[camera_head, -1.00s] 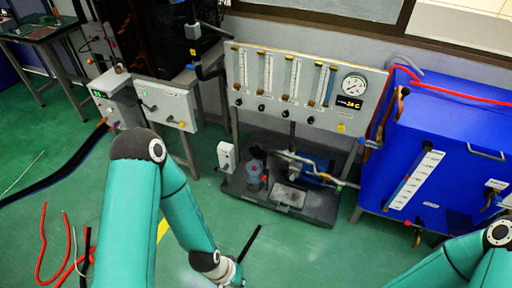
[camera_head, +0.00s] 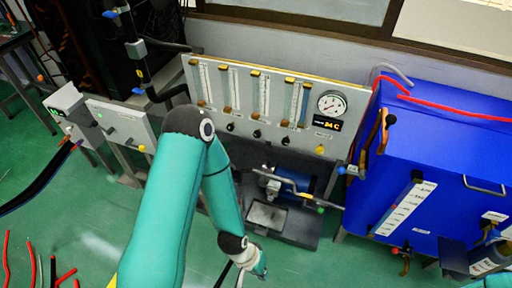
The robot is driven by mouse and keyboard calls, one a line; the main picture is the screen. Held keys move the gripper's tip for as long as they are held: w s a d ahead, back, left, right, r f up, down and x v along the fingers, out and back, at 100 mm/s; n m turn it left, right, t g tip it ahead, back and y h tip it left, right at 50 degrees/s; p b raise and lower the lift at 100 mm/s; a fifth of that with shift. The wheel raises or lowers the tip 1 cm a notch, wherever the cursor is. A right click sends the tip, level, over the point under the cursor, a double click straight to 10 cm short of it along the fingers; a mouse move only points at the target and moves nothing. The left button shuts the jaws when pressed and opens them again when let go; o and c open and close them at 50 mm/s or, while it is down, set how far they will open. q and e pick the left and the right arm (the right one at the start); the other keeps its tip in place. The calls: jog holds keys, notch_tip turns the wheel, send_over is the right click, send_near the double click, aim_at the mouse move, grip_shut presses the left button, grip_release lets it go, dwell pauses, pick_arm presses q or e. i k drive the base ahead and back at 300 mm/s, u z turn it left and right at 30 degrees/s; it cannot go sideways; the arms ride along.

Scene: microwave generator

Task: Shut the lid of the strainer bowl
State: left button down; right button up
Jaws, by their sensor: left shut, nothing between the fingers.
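My left arm comes up from the bottom left and bends down again at a dark elbow. My left gripper (camera_head: 254,268) is at the bottom centre, in front of the pump skid, shut and empty; its fingertips are small and hard to make out. The strainer bowl and its lid cannot be made out: my left arm covers the left part of the skid, where a grey vessel showed earlier. I cannot tell how the lid stands.
The dark pump skid (camera_head: 302,228) carries a blue pump (camera_head: 297,187) and a pale plate (camera_head: 267,216). A flowmeter panel (camera_head: 275,98) stands above it. A blue tank (camera_head: 445,140) stands at right. Red and black hoses (camera_head: 40,262) lie on the green floor at left.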

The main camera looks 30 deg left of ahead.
aim_at(236, 174)
jog(key=u, duration=0.1)
jog(key=i, duration=0.9)
jog(key=u, duration=0.35)
